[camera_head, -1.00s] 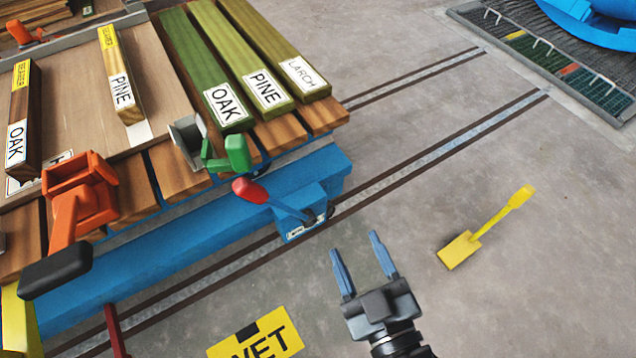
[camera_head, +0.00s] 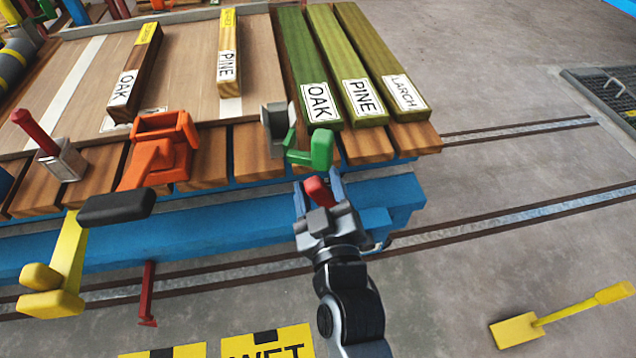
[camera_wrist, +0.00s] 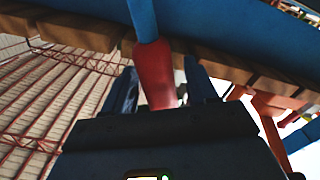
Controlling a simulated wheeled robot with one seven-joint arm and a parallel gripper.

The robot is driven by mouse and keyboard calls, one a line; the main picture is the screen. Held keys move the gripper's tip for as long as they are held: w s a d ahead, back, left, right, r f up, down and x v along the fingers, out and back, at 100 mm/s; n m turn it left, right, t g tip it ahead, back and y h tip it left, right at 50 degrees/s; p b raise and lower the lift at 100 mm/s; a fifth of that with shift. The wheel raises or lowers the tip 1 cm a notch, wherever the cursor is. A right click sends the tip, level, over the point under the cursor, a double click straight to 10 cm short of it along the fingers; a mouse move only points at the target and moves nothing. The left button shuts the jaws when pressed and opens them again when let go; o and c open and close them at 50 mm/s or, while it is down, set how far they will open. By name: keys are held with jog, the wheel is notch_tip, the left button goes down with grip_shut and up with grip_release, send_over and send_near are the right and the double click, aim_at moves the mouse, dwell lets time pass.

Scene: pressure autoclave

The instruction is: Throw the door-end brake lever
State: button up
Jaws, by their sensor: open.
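The brake lever has a red grip (camera_head: 319,191) at the side of the blue bogie (camera_head: 405,196). In the wrist view the red grip (camera_wrist: 155,74) sits on a blue shaft (camera_wrist: 143,18) and lies between the two blue fingers. My gripper (camera_head: 319,186) is open, with one finger on each side of the red grip. I cannot tell whether either finger touches it. In the head view my gripper hides the lever's shaft and most of its blue mounting box.
A green clamp (camera_head: 312,150) stands just beyond my fingertips. Boards lie on the wooden deck. A yellow shovel (camera_head: 560,315) lies on the floor at right; the floor between is clear.

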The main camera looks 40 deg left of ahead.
jog(key=shift+w+a, duration=0.35)
jog(key=shift+a, duration=0.05)
grip_shut()
dwell(0.4)
